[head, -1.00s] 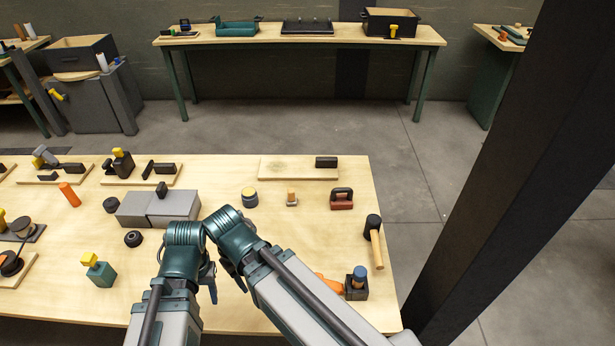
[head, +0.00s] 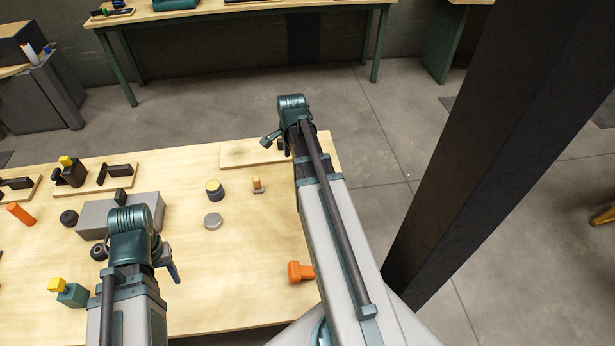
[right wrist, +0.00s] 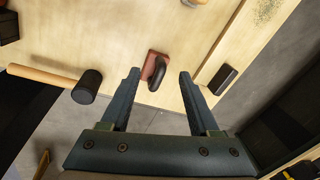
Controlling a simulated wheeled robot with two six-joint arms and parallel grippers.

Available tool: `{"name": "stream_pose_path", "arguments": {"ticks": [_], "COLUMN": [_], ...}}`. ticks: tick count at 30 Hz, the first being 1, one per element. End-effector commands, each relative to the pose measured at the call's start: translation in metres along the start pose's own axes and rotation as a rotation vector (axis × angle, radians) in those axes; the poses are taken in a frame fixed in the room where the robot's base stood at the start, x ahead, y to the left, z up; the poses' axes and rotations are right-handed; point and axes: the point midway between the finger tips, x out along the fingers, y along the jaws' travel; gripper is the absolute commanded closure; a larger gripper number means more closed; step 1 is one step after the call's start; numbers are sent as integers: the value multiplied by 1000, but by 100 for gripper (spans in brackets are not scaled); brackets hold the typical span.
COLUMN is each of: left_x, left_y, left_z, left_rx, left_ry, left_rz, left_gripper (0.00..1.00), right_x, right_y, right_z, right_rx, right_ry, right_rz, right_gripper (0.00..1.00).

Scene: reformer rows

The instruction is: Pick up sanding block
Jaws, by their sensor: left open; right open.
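The sanding block, a red-brown block (right wrist: 149,67) with a black handle, lies on the wooden table in the right wrist view. In the head view my right arm hides it. My right gripper (right wrist: 159,73) is open and empty, with the block showing between its two fingertips; I cannot tell the height gap. My left gripper (head: 170,263) is open over the table's middle left, apart from the block.
A mallet with a black head (right wrist: 87,87) lies left of the block in the right wrist view. A black block (right wrist: 222,79) is to the right, on a board by the table edge. An orange object (head: 300,272) lies near my right arm. A dark pillar (head: 480,130) stands right of the table.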

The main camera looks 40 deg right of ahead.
Motion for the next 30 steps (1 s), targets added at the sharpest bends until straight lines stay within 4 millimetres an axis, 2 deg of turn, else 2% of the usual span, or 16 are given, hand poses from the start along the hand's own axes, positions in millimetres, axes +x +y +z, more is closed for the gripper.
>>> {"name": "stream_pose_path", "arguments": {"ticks": [1, 3, 7, 17, 30], "left_x": [-4, -5, -6, 2, 60], "left_y": [0, -1, -1, 0, 6], "left_z": [0, 0, 0, 0, -4], "left_rx": [0, 0, 0, 0, 0], "left_ry": [0, 0, 0, 0, 0], "left_rz": [0, 0, 0, 0, 0], "left_gripper": [50, 50, 50, 50, 50], "right_x": [-3, -4, -5, 4, 63], "right_y": [-4, -4, -4, -3, -4], "right_z": [-21, -40, -58, -61, -61], "right_rx": [87, 177, 269, 287, 285], "right_ry": [4, 7, 10, 11, 11], "right_rz": [-9, -18, -29, -31, -30], "right_gripper": [38, 38, 38, 38, 38]}}
